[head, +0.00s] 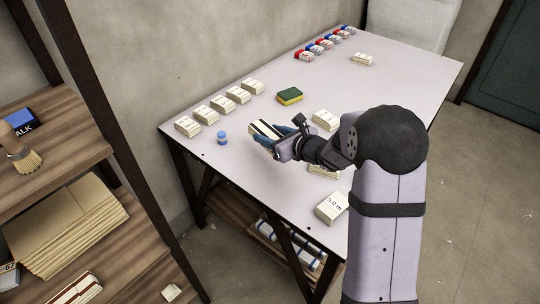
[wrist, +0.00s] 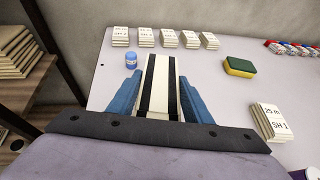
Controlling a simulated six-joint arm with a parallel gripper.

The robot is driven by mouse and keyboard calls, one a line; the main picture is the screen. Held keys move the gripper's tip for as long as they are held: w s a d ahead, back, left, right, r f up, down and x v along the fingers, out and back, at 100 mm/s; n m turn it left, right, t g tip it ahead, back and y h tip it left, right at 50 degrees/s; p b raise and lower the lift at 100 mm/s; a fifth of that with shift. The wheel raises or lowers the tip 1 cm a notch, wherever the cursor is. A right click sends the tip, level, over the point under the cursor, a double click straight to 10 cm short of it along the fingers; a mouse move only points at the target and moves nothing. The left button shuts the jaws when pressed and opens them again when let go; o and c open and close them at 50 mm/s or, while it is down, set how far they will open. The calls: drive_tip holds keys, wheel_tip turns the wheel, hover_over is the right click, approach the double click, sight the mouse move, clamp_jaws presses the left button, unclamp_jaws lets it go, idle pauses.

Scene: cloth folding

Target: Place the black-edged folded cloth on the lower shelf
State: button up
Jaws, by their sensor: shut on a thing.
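The black-edged folded cloth (head: 264,129) is cream with dark stripes along its length. It also shows in the wrist view (wrist: 159,88), between the two blue fingers. My gripper (head: 270,138) is shut on it and holds it over the left part of the table; the exact height above the top is hard to tell. The shelf unit (head: 70,168) stands at the left in the head view. A lower board (head: 125,278) there bears a striped folded stack (head: 75,289).
The table (head: 210,165) bears several labelled cloth stacks (head: 238,95), a blue jar (head: 222,138) near the held cloth, and a sponge (head: 289,96). Red and blue items (head: 318,47) line the back. A dark post (head: 110,125) fronts the shelf unit.

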sight(271, 161)
drive_tip(key=shift+f, duration=3.65)
drive_tip(key=shift+b, duration=0.3)
drive_tip(key=shift+f, duration=0.2)
drive_tip(key=o, duration=1.2)
drive_tip(key=shift+s+d, duration=0.1)
drive_tip(key=shift+o, duration=0.3)
drive_tip(key=shift+b+v, duration=0.3)
drive_tip(key=shift+v, duration=3.25)
